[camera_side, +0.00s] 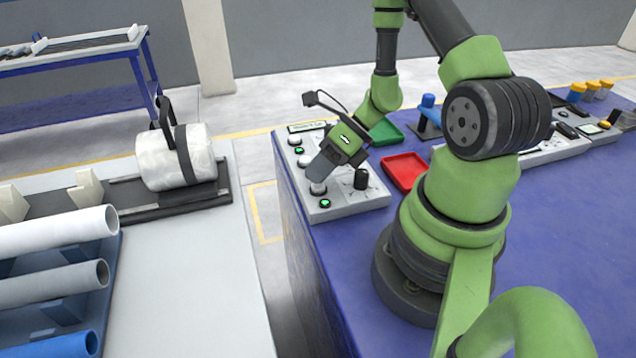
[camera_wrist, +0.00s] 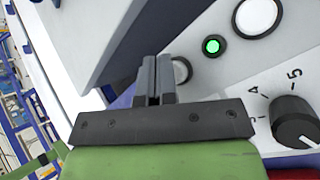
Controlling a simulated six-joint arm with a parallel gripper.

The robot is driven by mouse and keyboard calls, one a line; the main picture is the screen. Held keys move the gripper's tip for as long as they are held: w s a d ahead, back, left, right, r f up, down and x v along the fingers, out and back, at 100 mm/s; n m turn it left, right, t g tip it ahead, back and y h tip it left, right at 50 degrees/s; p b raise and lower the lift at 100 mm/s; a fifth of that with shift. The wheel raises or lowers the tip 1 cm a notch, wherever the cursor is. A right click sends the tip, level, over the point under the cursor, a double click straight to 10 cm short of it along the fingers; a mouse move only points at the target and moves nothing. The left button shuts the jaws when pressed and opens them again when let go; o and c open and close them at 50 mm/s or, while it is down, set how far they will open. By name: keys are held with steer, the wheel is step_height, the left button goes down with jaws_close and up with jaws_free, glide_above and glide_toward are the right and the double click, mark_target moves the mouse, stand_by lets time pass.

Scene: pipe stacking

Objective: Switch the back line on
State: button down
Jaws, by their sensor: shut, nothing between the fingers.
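A light grey control box (camera_side: 345,203) stands at the left end of the blue table in the side view. It carries white round buttons, small green lit lamps and a black knob (camera_side: 361,178). My gripper (camera_side: 317,180) is shut and empty, pointing down at a white button (camera_side: 318,189) near a lit green lamp (camera_side: 325,203). In the wrist view my shut fingers (camera_wrist: 154,68) partly cover a white button (camera_wrist: 183,70); I cannot tell whether they touch it. A lit green lamp (camera_wrist: 211,46), another white button (camera_wrist: 257,16) and the knob (camera_wrist: 294,121) also show there.
A red tray (camera_side: 404,171) and a green tray (camera_side: 384,133) lie right of the box. Further right are a blue fixture (camera_side: 429,112) and small yellow-topped containers (camera_side: 592,88). At the left, several pipes (camera_side: 55,232) and a metal cylinder (camera_side: 176,160) rest on another bench.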

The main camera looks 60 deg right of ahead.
steer(key=shift+r, duration=3)
steer(key=s+a+r+n+h, duration=0.2)
steer(key=s+a+r+n, duration=0.2)
steer(key=r+n, duration=0.6)
steer(key=s+a+r+n+t+h, duration=0.1)
steer(key=s+a+r+n+h, duration=0.2)
steer(key=n, duration=1.7)
steer(key=s+a+r, duration=0.1)
steer(key=a+r, duration=0.2)
steer(key=r, duration=0.3)
steer(key=shift+r, duration=0.4)
steer(key=shift+s, duration=0.1)
